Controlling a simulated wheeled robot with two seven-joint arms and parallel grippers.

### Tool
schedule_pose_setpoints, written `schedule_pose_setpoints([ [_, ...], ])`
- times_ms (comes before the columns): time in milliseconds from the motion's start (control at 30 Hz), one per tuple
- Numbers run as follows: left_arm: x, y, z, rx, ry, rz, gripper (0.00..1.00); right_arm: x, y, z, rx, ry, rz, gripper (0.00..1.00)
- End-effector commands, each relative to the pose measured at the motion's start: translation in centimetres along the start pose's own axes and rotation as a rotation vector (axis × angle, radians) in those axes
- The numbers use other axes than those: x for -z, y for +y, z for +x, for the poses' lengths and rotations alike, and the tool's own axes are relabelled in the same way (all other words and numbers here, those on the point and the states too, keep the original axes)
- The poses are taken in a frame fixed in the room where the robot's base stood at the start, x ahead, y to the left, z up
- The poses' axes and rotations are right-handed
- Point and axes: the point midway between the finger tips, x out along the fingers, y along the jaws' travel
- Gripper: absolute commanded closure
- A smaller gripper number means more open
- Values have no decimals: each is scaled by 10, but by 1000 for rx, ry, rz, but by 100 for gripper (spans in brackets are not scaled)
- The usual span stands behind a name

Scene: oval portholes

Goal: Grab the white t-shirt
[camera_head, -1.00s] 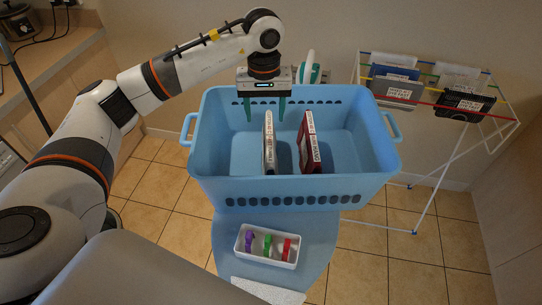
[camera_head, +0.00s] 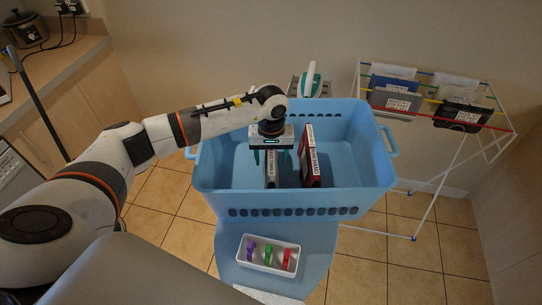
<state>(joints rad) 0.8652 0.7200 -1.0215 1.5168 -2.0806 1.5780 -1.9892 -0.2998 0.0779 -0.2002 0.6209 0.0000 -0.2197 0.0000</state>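The white t-shirt (camera_head: 271,180) appears as a thin upright slab with a printed label inside the blue basket (camera_head: 285,199); the label is too small to read. A red slab (camera_head: 311,160) with a white label stands upright just to its right. My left gripper (camera_head: 271,158) points down into the basket above the white t-shirt. Its two green fingers are apart, one to each side of the white slab's upper end. The gripper hides the far upper part of the white slab, and I cannot tell whether the fingers touch it. My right gripper is not in view.
A small white tray (camera_head: 268,269) with purple, green and red clips stands on a blue surface in front of the basket. A drying rack (camera_head: 440,115) with several labelled items stands at the right. A counter (camera_head: 62,69) is at the left. The basket's left part is free.

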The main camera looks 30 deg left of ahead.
Motion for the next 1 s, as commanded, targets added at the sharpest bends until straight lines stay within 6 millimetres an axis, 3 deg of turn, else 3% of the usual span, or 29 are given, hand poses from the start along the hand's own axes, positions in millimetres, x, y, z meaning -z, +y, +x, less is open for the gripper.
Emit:
schedule_pose_setpoints([
  [133, 0, 0, 12, -1, 1, -1, 40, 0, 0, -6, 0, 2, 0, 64],
  [367, 0, 0, 15, 1, -1, -1, 40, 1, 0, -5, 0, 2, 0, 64],
  [667, 0, 0, 14, 1, -1, -1, 89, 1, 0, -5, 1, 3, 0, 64],
  [1000, -1, 0, 6, 3, -4, 0, 92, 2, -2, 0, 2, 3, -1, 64],
])
